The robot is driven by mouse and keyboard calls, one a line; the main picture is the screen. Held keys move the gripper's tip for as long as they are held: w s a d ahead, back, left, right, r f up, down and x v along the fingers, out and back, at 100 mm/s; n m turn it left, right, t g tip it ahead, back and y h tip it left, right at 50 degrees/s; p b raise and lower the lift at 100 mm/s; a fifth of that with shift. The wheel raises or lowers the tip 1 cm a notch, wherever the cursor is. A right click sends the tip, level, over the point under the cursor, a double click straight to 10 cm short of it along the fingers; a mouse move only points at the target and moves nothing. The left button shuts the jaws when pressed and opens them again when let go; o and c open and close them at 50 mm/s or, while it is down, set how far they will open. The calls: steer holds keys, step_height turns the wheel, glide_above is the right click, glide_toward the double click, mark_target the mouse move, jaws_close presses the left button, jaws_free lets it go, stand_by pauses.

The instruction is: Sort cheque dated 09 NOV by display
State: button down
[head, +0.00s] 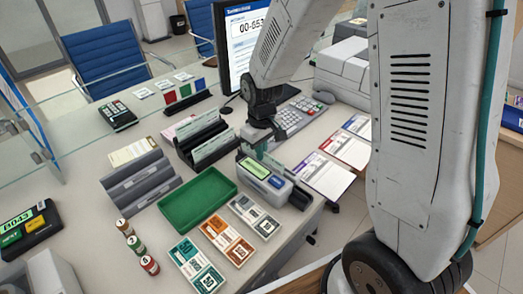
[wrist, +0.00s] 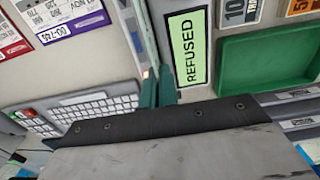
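My gripper (head: 262,150) is at the cheque reader (head: 268,182), with its teal fingertips just behind the display. In the wrist view the fingertips (wrist: 158,90) are close together on a thin pale sheet seen edge-on. This cheque (head: 272,163) stands upright at the reader's slot, mostly hidden; its date is not legible. The reader's green display (wrist: 187,47) says REFUSED in the wrist view. A black rack (head: 190,152) holds pale upright sheets. A grey stepped holder (head: 130,190) has a pale sheet at its back. A green tray (head: 168,213) lies empty in front of them.
A monitor (head: 244,28) showing 00-653 stands behind, with a keyboard (head: 299,117) to the right. Banknote bundles (head: 226,240) and coin rolls (head: 136,243) lie at the front. Printed forms (head: 325,177) lie right of the reader. A glass screen runs along the left.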

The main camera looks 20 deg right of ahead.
step_height(320, 180, up, 12)
steer(key=shift+f, duration=0.25)
stand_by(1.8)
stand_by(0.4)
